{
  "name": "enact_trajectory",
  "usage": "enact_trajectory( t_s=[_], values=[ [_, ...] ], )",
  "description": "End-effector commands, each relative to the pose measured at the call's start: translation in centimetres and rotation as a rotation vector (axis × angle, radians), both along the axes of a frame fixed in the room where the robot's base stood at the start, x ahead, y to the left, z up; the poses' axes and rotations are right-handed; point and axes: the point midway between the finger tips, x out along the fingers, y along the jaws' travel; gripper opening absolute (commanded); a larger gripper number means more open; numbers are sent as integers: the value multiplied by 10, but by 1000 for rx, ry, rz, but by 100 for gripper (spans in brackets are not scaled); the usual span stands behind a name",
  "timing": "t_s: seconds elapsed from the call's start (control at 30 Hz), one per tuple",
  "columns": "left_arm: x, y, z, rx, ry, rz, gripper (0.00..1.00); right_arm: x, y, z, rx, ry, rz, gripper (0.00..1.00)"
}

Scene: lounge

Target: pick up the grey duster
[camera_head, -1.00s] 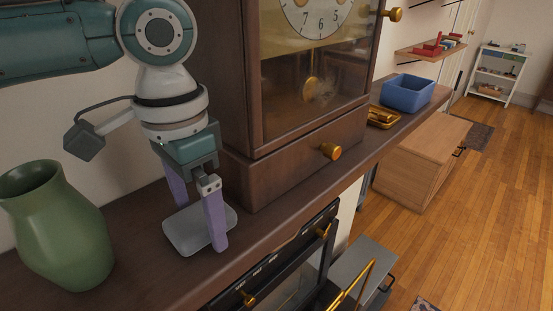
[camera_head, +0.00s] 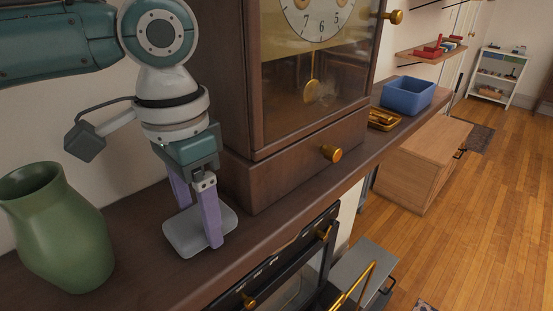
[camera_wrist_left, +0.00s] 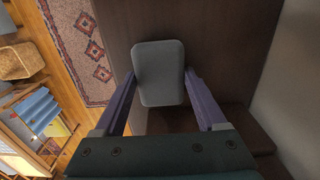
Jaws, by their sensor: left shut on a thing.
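The grey duster (camera_head: 185,238) is a flat, rounded block on the dark wooden mantel shelf (camera_head: 137,256), between the green vase and the clock. It also shows in the left wrist view (camera_wrist_left: 160,70). My left gripper (camera_head: 203,226) points down over it, with its purple fingers on two opposite sides, shut on the duster. In the left wrist view the fingertips meet its side edges. The duster appears to be at the shelf surface; I cannot tell whether there is a gap beneath it. My right gripper is not in view.
A green vase (camera_head: 58,230) stands left of the duster. A tall wooden clock (camera_head: 300,150) with a brass knob stands close on the right. Farther along the shelf are a brass tray (camera_head: 382,119) and a blue bin (camera_head: 407,95). The shelf's front edge drops to a fireplace.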

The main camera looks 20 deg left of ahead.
Motion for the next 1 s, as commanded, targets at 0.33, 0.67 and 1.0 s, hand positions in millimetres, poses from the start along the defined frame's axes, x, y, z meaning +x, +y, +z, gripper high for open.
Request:
enact_trajectory(
  t_s=[0.33,0.67,1.0],
  values=[
    [2,-1,44,-3,-6,-1,21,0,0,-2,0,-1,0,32],
    [2,-1,144,-3,-9,0,21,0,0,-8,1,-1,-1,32],
    [1,0,198,0,-2,0,21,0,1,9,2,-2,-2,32]
  ],
)
